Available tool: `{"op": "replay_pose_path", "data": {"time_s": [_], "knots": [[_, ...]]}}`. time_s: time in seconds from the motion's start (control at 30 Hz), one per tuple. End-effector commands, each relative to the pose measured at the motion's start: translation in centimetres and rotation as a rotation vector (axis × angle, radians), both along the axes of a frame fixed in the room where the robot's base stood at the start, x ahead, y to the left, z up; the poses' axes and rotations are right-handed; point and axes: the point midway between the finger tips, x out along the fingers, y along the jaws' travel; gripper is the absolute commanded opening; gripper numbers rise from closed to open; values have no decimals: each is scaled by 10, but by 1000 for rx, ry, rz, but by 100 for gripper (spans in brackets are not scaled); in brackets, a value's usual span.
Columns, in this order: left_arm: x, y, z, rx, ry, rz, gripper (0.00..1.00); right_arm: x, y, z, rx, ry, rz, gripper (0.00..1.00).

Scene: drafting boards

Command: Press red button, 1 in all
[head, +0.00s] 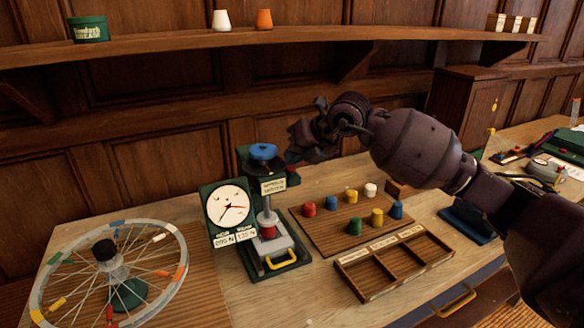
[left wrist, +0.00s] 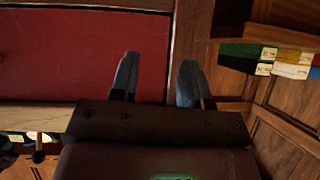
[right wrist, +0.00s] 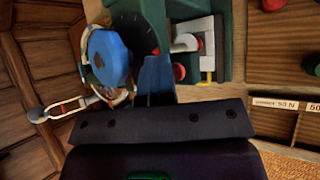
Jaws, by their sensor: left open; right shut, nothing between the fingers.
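A green press (head: 290,252) stands on the bench with a round blue knob (head: 263,151) on top. A red cylinder-shaped piece (head: 268,230) sits low in it, above a pale plate. Another red piece (head: 309,209) stands on a wooden board with other coloured pieces. I cannot tell which is called the red button. My right gripper (head: 298,147) is shut and empty, just right of the blue knob; in the right wrist view its fingers are beside the knob (right wrist: 108,58), contact unclear. My left gripper (left wrist: 157,82) is open and empty, outside the head view, before a red panel.
A white dial gauge (head: 230,207) stands left of the press. A spoked wheel (head: 108,272) lies further left. The wooden board (head: 333,235) and an empty divided tray (head: 394,262) are to the right. A shelf (head: 250,41) runs above along the panelled wall.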

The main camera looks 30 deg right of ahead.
Motion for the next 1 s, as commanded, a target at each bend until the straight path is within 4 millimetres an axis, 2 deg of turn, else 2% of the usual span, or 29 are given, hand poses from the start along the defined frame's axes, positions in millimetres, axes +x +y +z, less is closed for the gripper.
{"op": "replay_pose_path", "data": {"time_s": [0.03, 0.17, 0.7, 1.0], "knots": [[0, 0, 0, 0, 0, 0, 43, -2, 3, -5, 2, 11, 6, 0], [2, 0, 5, 0, -6, -1, 43, -2, 3, 2, 1, 7, 6, 0], [11, -1, 36, 0, -35, -3, 43, 0, 1, 50, 0, -3, 1, 0], [9, -1, 35, -1, -31, -2, 43, 0, 0, 51, 0, -2, 1, 0]]}}
